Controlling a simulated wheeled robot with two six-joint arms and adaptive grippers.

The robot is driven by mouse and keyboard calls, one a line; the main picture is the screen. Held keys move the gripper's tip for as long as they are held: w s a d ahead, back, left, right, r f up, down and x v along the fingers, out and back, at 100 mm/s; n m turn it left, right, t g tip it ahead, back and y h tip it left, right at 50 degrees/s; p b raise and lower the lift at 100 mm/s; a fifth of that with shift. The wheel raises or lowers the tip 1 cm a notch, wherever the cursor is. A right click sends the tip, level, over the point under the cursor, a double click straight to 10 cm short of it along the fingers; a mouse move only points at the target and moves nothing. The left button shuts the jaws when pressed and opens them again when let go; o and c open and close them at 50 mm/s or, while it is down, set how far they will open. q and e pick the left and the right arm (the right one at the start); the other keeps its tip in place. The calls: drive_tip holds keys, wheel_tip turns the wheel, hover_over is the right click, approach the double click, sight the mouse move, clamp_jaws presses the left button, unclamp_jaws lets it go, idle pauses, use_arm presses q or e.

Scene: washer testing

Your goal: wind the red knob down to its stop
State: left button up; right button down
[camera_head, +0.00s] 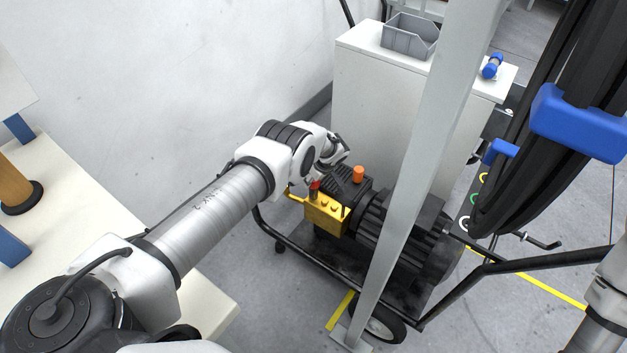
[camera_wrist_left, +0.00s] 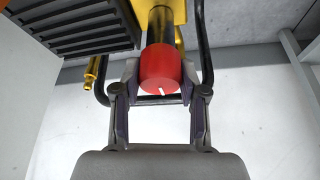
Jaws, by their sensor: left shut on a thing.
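The red knob (camera_head: 314,185) sits upright on a yellow block (camera_head: 325,216) at the end of a black motor unit (camera_head: 405,222). In the left wrist view the red knob (camera_wrist_left: 160,68) shows close up, with a small white mark on its end and a dark stem behind it. My left gripper (camera_head: 318,178) reaches down to the knob from above. In the wrist view, the fingers of my left gripper (camera_wrist_left: 168,75) lie on both sides of the knob, shut on it. How far the knob is from its stop cannot be told. My right gripper is out of view.
An orange cap (camera_head: 358,174) stands on the motor near the knob. A grey post (camera_head: 420,165) rises in front of the motor. A white cabinet (camera_head: 380,110) stands behind, with a grey bin (camera_head: 409,36) on top. Thick black hoses (camera_head: 530,100) hang at right. A cream table (camera_head: 75,200) is at left.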

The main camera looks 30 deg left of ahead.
use_arm(q)
drive_tip(key=shift+s+f, duration=0.1)
drive_tip(key=o, duration=1.1)
drive_tip(key=shift+o, duration=0.2)
drive_tip(key=shift+d+r, duration=0.1)
drive_tip(key=shift+r, duration=0.25)
drive_tip(key=v, duration=1.1)
drive_tip(key=shift+r, duration=0.2)
drive_tip(key=shift+d+f, duration=0.1)
drive_tip(key=shift+d, duration=0.05)
